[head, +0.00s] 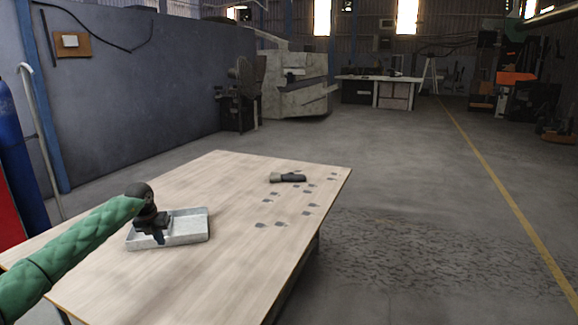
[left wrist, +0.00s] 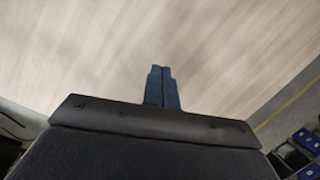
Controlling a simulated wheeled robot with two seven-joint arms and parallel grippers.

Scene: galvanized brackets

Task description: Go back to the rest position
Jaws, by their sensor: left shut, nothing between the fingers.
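My left gripper (head: 157,237) is at the left side of the wooden table, over or just in front of the grey tray (head: 190,238); I cannot tell its exact height. In the left wrist view its two blue fingers (left wrist: 161,70) are together with nothing between them, against the bare tabletop. Several small grey brackets (head: 278,224) lie scattered on the right half of the table. My right gripper is not in view.
The wooden table (head: 180,285) is mostly bare at the front. A dark tool-like object (head: 288,178) lies near its back right. Open concrete floor (head: 420,220) is to the right. Blue boxes (left wrist: 305,140) show at the left wrist view's right edge.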

